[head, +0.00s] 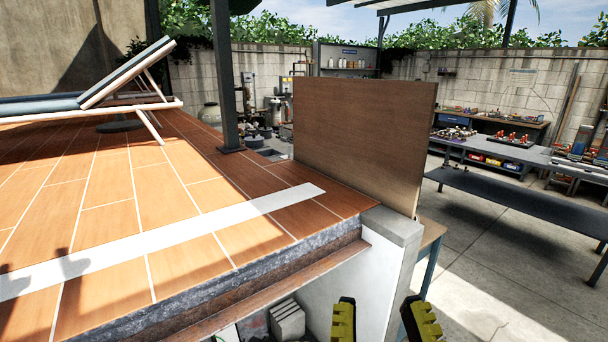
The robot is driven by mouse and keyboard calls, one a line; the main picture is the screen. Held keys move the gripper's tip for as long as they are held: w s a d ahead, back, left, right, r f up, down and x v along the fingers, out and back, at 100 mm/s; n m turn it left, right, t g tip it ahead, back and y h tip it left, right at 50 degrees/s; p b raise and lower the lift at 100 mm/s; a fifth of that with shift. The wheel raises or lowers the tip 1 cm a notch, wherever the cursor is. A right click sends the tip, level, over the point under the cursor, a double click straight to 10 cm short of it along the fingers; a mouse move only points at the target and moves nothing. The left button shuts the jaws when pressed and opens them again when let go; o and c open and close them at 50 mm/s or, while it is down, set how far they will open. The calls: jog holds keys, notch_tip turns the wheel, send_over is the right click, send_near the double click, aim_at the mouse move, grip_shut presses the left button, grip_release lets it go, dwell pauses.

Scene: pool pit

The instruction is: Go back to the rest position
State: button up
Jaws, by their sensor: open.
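My gripper (384,324) shows at the bottom edge of the head view, right of centre. Its two yellow ridged fingers stand apart, so it is open, and nothing shows between them except the white wall behind. The fingertips are in front of and below the grey-capped corner of the white wall (372,262). The rest of my gripper and the arm are out of the picture.
A tiled deck (150,215) with a stone edge fills the left. A brown upright panel (362,140) stands at its corner. A lounger (120,82) is at upper left, beside a dark post (222,75).

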notch_tip(320, 180, up, 39)
jog(key=p, duration=3.8)
jog(key=shift+s+f+m, duration=0.15)
jog(key=shift+s+m, duration=0.1)
jog(key=shift+m, duration=0.05)
